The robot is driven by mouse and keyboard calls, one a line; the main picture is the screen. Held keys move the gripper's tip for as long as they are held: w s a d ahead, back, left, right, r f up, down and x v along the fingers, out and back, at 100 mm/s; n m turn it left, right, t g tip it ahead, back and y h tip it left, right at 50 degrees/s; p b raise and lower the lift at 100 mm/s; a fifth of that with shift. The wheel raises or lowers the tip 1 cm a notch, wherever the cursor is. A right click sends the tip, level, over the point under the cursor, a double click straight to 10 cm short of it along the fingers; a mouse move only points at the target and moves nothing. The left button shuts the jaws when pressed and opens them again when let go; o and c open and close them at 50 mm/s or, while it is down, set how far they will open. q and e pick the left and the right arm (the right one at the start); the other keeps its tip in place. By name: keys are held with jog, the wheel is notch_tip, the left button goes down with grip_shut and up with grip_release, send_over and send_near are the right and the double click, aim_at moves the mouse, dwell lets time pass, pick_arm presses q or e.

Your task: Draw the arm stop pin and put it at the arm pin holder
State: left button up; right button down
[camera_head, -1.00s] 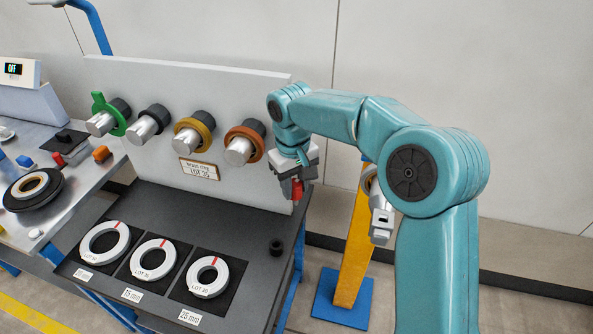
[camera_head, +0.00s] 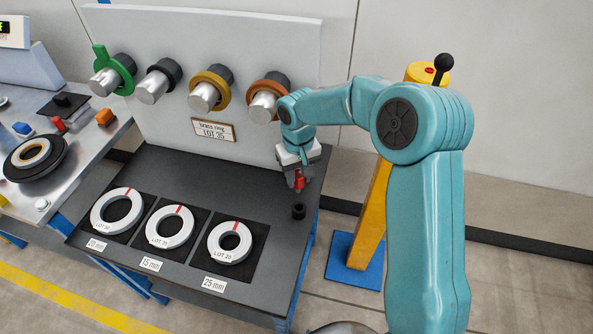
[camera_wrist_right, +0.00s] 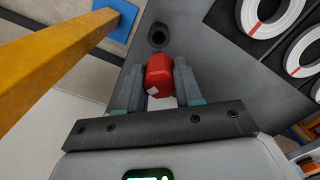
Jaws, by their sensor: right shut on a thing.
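My right gripper (camera_head: 299,181) is shut on the red arm stop pin (camera_head: 299,184). In the right wrist view the red pin (camera_wrist_right: 158,75) sits between the two fingers (camera_wrist_right: 160,88). The arm pin holder, a small black round socket (camera_head: 298,212), stands on the dark table near its right edge. The pin is above the holder and apart from it in the head view. In the right wrist view the holder's dark hole (camera_wrist_right: 157,37) shows just beyond the pin. The pin's lower end is hard to make out. My left gripper is not in view.
Several white rings lie on black pads on the dark table (camera_head: 170,270), left of the holder. A grey panel (camera_head: 240,60) with several ring-bearing pegs stands behind. A yellow post (camera_head: 372,215) on a blue base stands to the right.

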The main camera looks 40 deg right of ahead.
aim_at(299, 190)
jog(key=shift+s+d+r, duration=0.1)
jog(key=shift+s+d, duration=0.05)
jog(key=shift+s, duration=0.05)
jog(key=shift+w+f+b, duration=0.1)
jog(key=shift+f+b, duration=0.3)
jog(key=shift+f, duration=0.1)
jog(key=shift+f+b, duration=0.6)
jog(key=shift+f, duration=0.15)
jog(key=shift+f+b, duration=1.25)
jog(key=shift+f, duration=0.4)
jog(key=shift+f, duration=0.2)
jog(key=shift+f+b, duration=1.85)
jog(key=shift+f, duration=0.3)
jog(key=c, duration=0.7)
grip_release()
jog(key=shift+o, duration=0.2)
